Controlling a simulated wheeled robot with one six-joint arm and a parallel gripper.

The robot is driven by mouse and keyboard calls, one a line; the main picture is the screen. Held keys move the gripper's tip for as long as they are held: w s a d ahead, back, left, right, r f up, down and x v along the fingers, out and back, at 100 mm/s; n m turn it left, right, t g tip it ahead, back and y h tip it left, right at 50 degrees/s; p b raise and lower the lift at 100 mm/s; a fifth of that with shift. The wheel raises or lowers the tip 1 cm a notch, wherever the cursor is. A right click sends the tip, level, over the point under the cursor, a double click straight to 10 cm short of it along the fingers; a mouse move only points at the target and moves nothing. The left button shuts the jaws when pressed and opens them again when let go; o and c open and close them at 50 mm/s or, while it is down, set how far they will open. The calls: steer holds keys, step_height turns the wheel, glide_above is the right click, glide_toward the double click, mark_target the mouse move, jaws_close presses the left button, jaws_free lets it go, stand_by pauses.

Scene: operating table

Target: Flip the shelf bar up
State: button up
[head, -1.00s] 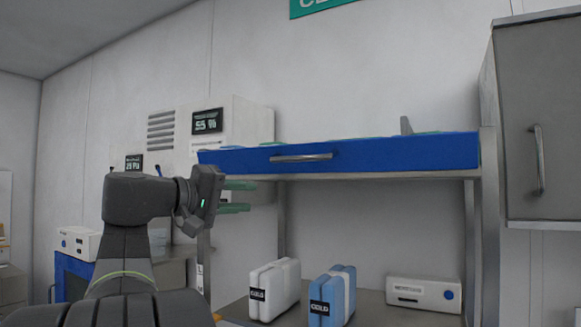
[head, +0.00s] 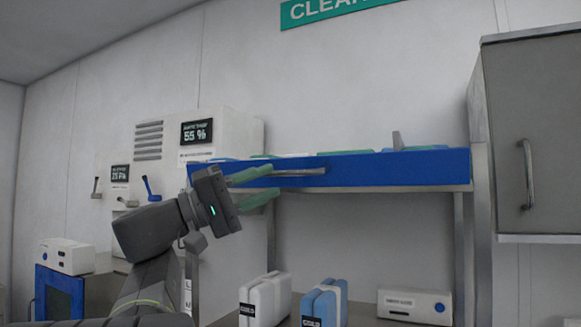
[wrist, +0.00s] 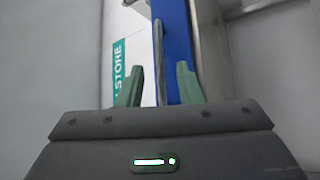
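The shelf bar (head: 400,168) is a long blue panel along the front of the upper shelf, face outward. It also shows as a blue strip in the wrist view (wrist: 178,45). Its grey metal handle (head: 305,172) runs lengthwise along the face. In the wrist view the handle (wrist: 158,45) stands upright ahead, in line with the gap between the fingers. My gripper (head: 273,184) has green fingers, open and apart, at the handle's left end. The wrist view shows the gripper (wrist: 158,82) empty. Whether a finger touches the handle or bar I cannot tell.
White (head: 265,300) and blue (head: 324,303) cold packs and a white box (head: 414,305) stand on the lower surface. A grey cabinet (head: 505,140) hangs at the right. White wall units (head: 222,140) are behind my arm. Space before the bar's right half is clear.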

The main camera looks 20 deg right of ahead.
mark_target(286, 174)
steer(key=p+x, duration=0.1)
steer(key=x, duration=0.4)
steer(key=shift+s+d+r, duration=0.1)
steer(key=shift+d, duration=0.25)
jaws_close()
steer(key=shift+r+p, duration=0.1)
steer(key=shift+p, duration=0.25)
